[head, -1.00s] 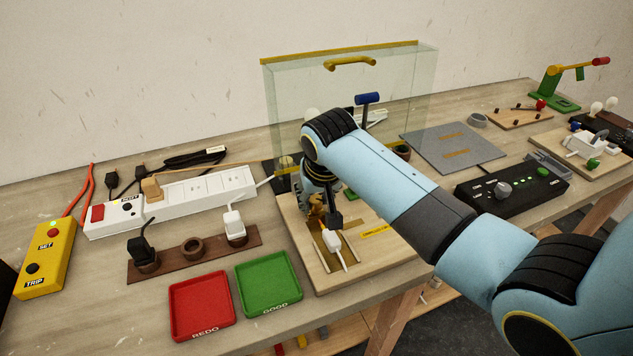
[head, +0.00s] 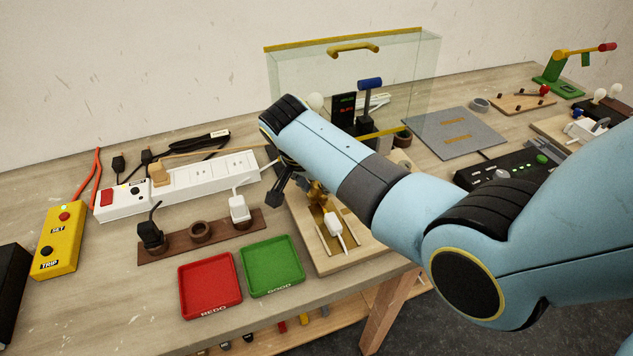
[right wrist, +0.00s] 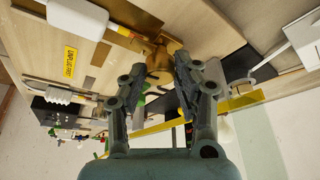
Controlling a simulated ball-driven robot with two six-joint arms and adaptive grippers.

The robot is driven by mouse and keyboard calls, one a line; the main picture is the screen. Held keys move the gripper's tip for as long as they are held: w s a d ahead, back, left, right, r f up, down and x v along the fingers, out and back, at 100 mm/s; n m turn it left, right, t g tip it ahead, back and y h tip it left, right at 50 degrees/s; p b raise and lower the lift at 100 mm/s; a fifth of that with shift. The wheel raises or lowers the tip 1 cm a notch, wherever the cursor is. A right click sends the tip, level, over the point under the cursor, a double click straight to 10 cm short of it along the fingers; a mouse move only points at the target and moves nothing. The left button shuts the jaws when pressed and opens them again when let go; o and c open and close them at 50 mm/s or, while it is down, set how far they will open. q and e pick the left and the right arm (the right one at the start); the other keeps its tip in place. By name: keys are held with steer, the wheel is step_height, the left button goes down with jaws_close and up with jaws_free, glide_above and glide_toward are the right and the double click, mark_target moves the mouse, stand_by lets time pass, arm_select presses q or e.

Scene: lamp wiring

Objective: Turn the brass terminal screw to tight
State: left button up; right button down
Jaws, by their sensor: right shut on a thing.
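The brass terminal screw (head: 317,190) stands on the light wooden board (head: 345,262), behind a white plug (head: 334,224). In the right wrist view the brass screw (right wrist: 160,58) shows between the fingertips. My right gripper (head: 296,186) reaches it from the left side in the head view. How far the screw is turned cannot be told. My left gripper is not in view.
A clear panel (head: 290,75) with a yellow handle stands behind my right arm. A white power strip (head: 215,172), a brown socket strip (head: 178,240), a red tray (head: 208,312) and a green tray (head: 262,290) lie left of the board. A grey mat (head: 425,122) lies at right.

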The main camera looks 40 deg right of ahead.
mark_target(316, 185)
steer(key=shift+w+m, duration=0.1)
steer(key=shift+m, duration=0.3)
steer(key=c, duration=1)
jaws_free()
steer(key=shift+r, duration=0.1)
step_height(316, 185, up, 10)
steer(key=shift+f, duration=0.1)
